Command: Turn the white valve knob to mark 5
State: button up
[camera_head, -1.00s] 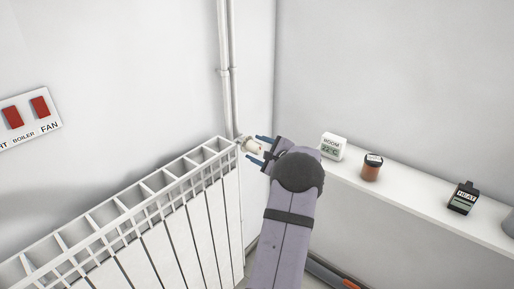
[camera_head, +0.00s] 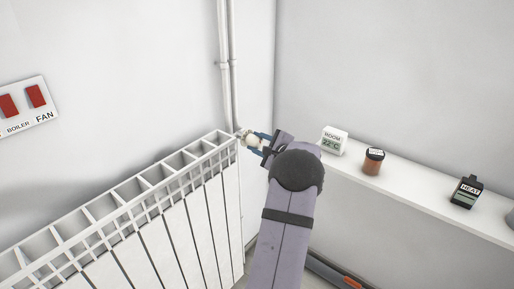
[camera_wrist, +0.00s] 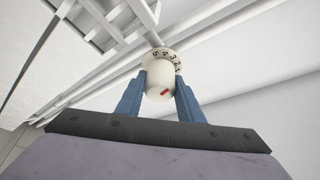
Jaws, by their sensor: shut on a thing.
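The white valve knob (camera_head: 253,141) sits on the pipe at the right end of the white radiator (camera_head: 195,190). In the wrist view the knob (camera_wrist: 160,82) shows a red mark on its cap, towards the lower right. Behind the cap is a collar with dark numbers (camera_wrist: 165,54); 5, 4, 3 and 2 can be read from left to right. My gripper (camera_head: 258,142) has its blue fingers on both sides of the knob. The fingers (camera_wrist: 160,92) are shut on it in the wrist view. I cannot tell exactly which number the red mark lines up with.
White pipes (camera_head: 228,70) rise up the corner behind the knob. A shelf (camera_head: 420,205) at right holds a room thermometer (camera_head: 334,141), a brown jar (camera_head: 373,161) and a black HEAT device (camera_head: 466,191). A red-switch panel (camera_head: 24,107) is on the left wall.

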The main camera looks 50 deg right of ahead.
jog(key=shift+f+b, duration=0.4)
jog(key=shift+b, duration=0.3)
jog(key=n+h+b, duration=0.1)
jog(key=b, duration=0.6)
jog(key=shift+f+n, duration=0.15)
jog(key=shift+n, duration=0.25)
jog(key=n+t+b, duration=0.1)
jog(key=n+b, duration=0.1)
jog(key=b, duration=0.7)
jog(key=n+t+h+b, duration=0.1)
jog(key=n+b, duration=0.1)
jog(key=b, duration=0.8)
jog(key=shift+n, duration=0.3)
jog(key=n+t+b, duration=0.1)
jog(key=n+b, duration=0.1)
jog(key=b, duration=0.4)
jog(key=shift+h+b, duration=0.3)
jog(key=shift+r+n+b, duration=0.25)
jog(key=shift+n+b, duration=0.25)
jog(key=shift+b, duration=0.25)
jog(key=shift+r+n+b, duration=0.25)
jog(key=shift+n+b, duration=0.05)
jog(key=shift+b, duration=0.2)
jog(key=o, duration=1.1)
jog(key=shift+c, duration=0.2)
